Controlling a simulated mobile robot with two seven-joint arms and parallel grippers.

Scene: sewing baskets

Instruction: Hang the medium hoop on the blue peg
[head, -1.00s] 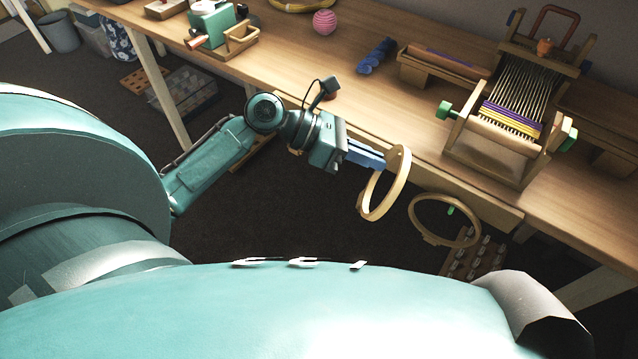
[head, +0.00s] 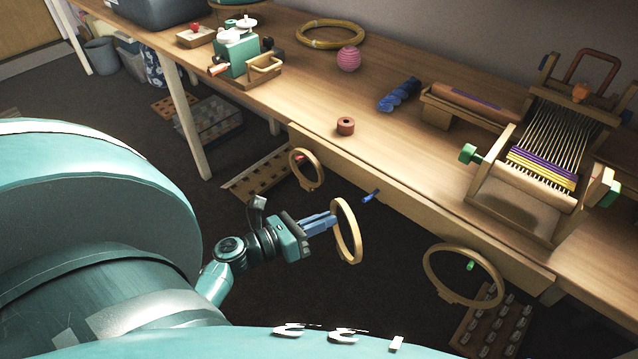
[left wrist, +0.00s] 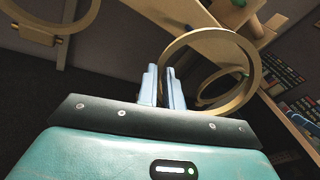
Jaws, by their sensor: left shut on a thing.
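My left gripper (head: 328,220) is shut on the rim of a light wooden hoop (head: 356,243) and holds it in the air in front of the table's front edge. In the left wrist view the gripper (left wrist: 162,88) has the held hoop (left wrist: 205,33) standing up from its fingers. The blue peg (head: 371,195) sticks out bare from the front rail, just right of and above the held hoop; the two look apart. A smaller hoop (head: 317,160) hangs on the red peg (head: 299,157). A larger hoop (head: 428,268) hangs on the green peg (head: 470,266). My right gripper is out of view.
The wooden front rail (head: 420,215) carries the pegs. On the table stand a brown spool (head: 345,126), a loom (head: 530,190), blue items (head: 400,95) and a pink ball (head: 348,59). Peg racks (head: 262,172) lie below the table edge.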

